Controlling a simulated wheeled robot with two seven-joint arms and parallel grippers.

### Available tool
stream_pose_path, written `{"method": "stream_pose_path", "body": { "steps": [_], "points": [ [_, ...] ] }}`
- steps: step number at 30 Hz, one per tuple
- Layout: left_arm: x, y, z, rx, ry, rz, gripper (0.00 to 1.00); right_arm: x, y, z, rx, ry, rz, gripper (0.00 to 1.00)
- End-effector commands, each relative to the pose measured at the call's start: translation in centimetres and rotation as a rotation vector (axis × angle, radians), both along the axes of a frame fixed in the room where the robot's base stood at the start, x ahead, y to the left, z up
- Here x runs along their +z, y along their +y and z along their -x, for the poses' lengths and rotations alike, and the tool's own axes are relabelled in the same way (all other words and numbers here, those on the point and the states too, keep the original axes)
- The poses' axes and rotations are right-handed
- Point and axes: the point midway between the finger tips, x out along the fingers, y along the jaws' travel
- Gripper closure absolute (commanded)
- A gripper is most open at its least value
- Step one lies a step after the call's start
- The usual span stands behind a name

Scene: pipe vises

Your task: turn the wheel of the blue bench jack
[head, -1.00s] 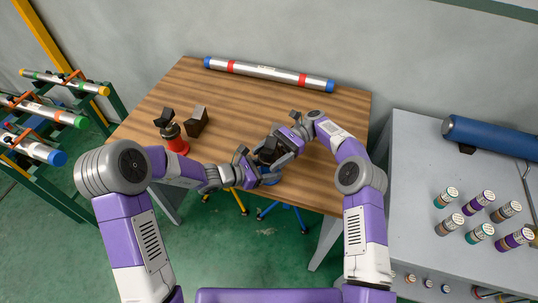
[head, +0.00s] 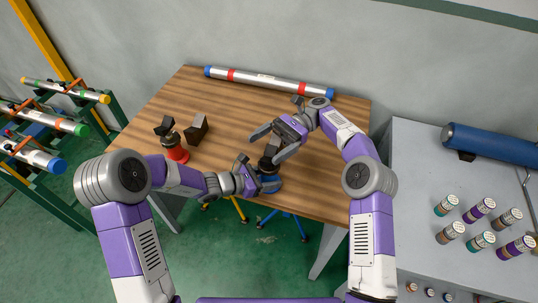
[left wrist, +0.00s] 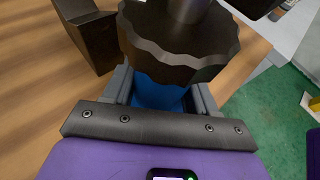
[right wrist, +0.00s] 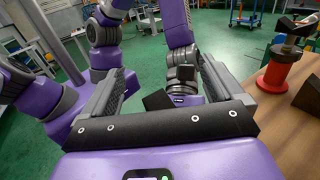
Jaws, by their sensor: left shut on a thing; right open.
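The blue bench jack (head: 270,184) stands near the front edge of the wooden table, with a dark top. In the left wrist view its dark scalloped wheel (left wrist: 180,45) sits above the blue body (left wrist: 158,92). My left gripper (head: 251,178) is shut on the blue body, below the wheel; its fingers (left wrist: 160,88) are on either side. My right gripper (head: 272,143) is open beside the jack's top, its fingers spread and apart from the wheel as far as I can tell. In the right wrist view its fingers (right wrist: 168,75) are wide apart.
A red jack (head: 174,148) and a dark block (head: 197,128) stand on the table to the left. A silver pipe (head: 270,80) lies along the back edge. A pipe rack (head: 50,130) is at left; a grey bench (head: 410,190) with several small cylinders is at right.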

Motion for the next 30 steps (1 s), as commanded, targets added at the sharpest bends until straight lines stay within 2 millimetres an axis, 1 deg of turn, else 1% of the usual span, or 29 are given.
{"method": "stream_pose_path", "body": {
  "steps": [1, 4, 15, 17, 19, 23, 26, 27, 30],
  "points": [
    [-0.1, 0.0, 0.1, -0.002, 0.001, -0.001, 1.00, 0.6, 0.0, 0.0, 0.000, -0.001, 0.000, 0.06],
    [-0.1, 0.0, 0.1, -0.002, 0.001, -0.001, 1.00, 1.2, 0.0, 0.0, 0.000, -0.001, -0.001, 0.06],
    [-0.1, 0.0, 0.1, -0.003, 0.001, 0.000, 1.00, 1.4, 0.1, -0.1, -0.004, 0.001, -0.001, 0.05],
    [-0.1, -0.1, 0.1, -0.003, 0.001, 0.000, 1.00, 1.6, 0.3, -0.2, -0.018, 0.000, -0.004, 0.05],
    [-0.1, -0.1, 0.1, -0.003, 0.001, 0.000, 1.00, 2.0, 1.0, -0.8, -0.055, -0.002, -0.013, 0.05],
    [-0.1, -0.1, 0.1, -0.003, 0.001, 0.000, 1.00, 3.5, 3.2, -2.9, -0.193, -0.001, -0.046, 0.05],
    [-0.1, -0.1, 0.1, -0.003, 0.001, 0.000, 1.00, 5.4, 5.3, -5.4, -0.344, 0.016, -0.079, 0.05],
    [-0.1, -0.1, 0.1, -0.003, 0.001, 0.000, 1.00, 6.2, 6.0, -6.5, -0.407, 0.028, -0.093, 0.05],
    [-0.1, -0.1, 0.1, -0.003, 0.001, 0.000, 1.00, 8.2, 7.4, -9.4, -0.564, 0.067, -0.126, 0.05]
  ]
}}
